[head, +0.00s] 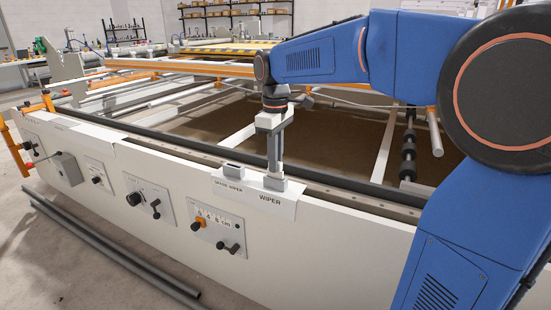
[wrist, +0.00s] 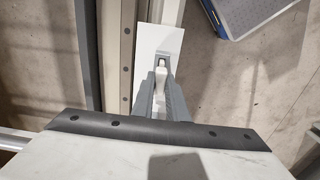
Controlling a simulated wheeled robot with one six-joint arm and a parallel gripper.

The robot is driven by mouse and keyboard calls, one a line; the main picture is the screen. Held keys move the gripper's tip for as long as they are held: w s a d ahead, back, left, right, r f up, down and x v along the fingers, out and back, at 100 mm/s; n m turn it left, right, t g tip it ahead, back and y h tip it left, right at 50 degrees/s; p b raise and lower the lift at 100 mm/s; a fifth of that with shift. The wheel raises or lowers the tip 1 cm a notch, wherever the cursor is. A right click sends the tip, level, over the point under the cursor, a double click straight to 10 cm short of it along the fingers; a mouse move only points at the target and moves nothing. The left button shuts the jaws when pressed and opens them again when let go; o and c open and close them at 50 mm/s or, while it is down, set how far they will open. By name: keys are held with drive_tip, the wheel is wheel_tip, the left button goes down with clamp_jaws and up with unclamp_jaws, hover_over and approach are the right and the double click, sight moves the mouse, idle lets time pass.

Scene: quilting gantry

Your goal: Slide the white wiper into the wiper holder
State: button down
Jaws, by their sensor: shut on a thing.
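My gripper (head: 274,172) points down over the slot marked WIPER on the white wiper holder (head: 265,202), on the machine's front rail. In the wrist view, my grey fingers (wrist: 161,92) are shut on the white wiper (wrist: 161,77), a small pale piece between them. Its far end lines up with the grey-rimmed slot in the white plate of the holder (wrist: 150,40). I cannot tell how deep the wiper sits in the slot. In the head view the fingers and the slot's grey rim hide the wiper.
A second slot, marked as the spare wiper's (head: 232,168), is just left of the WIPER slot. The front panel carries a control plate (head: 215,230) with knobs below. A dark roller bar (head: 345,188) runs behind the holder. Grey pipes (head: 110,245) lie on the floor.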

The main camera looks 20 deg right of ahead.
drive_tip(key=shift+f, duration=0.2)
drive_tip(key=c, duration=1.7)
unclamp_jaws()
drive_tip(key=shift+o, duration=0.2)
wheel_tip(320, 180, up, 17)
drive_tip(key=shift+r, duration=0.2)
